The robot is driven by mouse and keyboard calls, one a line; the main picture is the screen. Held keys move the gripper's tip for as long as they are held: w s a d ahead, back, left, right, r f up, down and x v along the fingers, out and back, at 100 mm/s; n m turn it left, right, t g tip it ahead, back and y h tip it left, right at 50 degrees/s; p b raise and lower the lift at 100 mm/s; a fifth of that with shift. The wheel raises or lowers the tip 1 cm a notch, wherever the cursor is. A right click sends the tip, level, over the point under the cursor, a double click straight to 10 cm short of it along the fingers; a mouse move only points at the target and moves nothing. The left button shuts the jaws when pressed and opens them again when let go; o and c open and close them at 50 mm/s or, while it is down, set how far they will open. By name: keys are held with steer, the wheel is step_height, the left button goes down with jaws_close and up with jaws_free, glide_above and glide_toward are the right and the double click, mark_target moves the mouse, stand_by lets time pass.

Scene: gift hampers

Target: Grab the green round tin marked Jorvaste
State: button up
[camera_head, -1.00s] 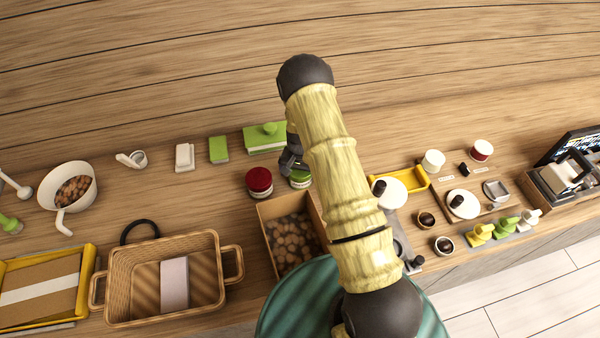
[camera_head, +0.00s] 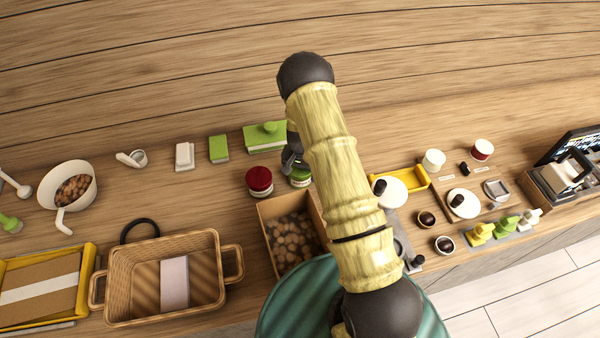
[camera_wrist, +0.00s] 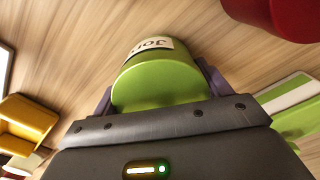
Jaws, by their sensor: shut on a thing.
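The green round tin (camera_wrist: 158,78) fills the middle of the wrist view. Its pale label shows the letters "Jor"; the rest of the label is out of sight. My gripper (camera_wrist: 155,92) is shut on the tin, with one dark finger on each side of it. In the head view the tin (camera_head: 300,179) is partly hidden behind my arm, at the back edge of the brown box. I cannot tell whether the tin touches the counter.
A red-lidded tin (camera_head: 259,181) stands just left of the green tin. An open box of brown round items (camera_head: 266,212) is in front. A green box (camera_head: 258,139) lies behind, and a yellow tray (camera_head: 412,178) is to the right. A wicker basket (camera_head: 115,300) sits at left.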

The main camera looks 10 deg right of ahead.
step_height(320, 180, up, 10)
steer(key=b, duration=0.3)
steer(key=shift+b, duration=0.4)
